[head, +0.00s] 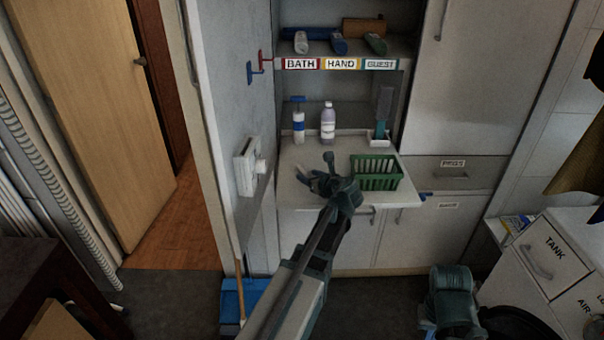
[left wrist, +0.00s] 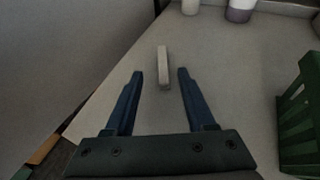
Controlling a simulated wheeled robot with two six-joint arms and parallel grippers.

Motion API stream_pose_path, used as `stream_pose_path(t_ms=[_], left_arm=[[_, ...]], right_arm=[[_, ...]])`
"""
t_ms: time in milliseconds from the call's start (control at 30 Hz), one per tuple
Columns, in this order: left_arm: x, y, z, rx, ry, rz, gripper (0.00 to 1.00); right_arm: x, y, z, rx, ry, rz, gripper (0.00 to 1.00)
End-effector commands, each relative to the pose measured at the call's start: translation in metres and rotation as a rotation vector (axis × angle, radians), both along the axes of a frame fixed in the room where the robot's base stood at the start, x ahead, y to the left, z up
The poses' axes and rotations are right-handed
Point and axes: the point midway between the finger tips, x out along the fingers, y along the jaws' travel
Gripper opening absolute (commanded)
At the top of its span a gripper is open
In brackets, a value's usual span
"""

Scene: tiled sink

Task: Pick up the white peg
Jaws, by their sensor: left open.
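The white peg (left wrist: 163,66) is a short pale bar lying on the light counter in the left wrist view. It lies between and just ahead of my left fingertips, with clear gaps on both sides. My left gripper (head: 314,169) is open and empty over the left part of the counter (head: 290,157). In the head view the peg is small and hard to make out beside the fingers. My right arm shows at the bottom right of the head view, but its fingers are mostly hidden.
A green basket (head: 376,172) stands right of my left gripper. A blue-and-white bottle (head: 298,124), a pale bottle (head: 328,122) and a green brush in a holder (head: 382,118) stand behind. A white wall box (head: 247,167) juts out at the left. A labelled shelf (head: 340,63) hangs above.

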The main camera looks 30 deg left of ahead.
Motion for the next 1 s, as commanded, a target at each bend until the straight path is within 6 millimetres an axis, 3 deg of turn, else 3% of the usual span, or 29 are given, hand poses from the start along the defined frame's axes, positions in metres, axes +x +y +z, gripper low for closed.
stream_pose_path(t_ms=[267,500,800,1000], left_arm=[[0.025,0.029,-0.013,0.000,0.000,0.002,0.55],[0.026,0.031,-0.013,0.000,0.000,0.001,0.55],[0.025,0.031,-0.012,0.000,0.000,0.001,0.03],[0.025,0.031,-0.012,0.000,0.000,0.001,0.00]], right_arm=[[0.000,0.000,-0.013,0.000,0.000,0.000,0.00],[0.000,0.000,-0.012,0.000,0.000,0.000,0.00],[0.000,0.000,-0.012,0.000,0.000,0.000,0.00],[0.000,0.000,-0.012,0.000,0.000,0.000,0.00]])
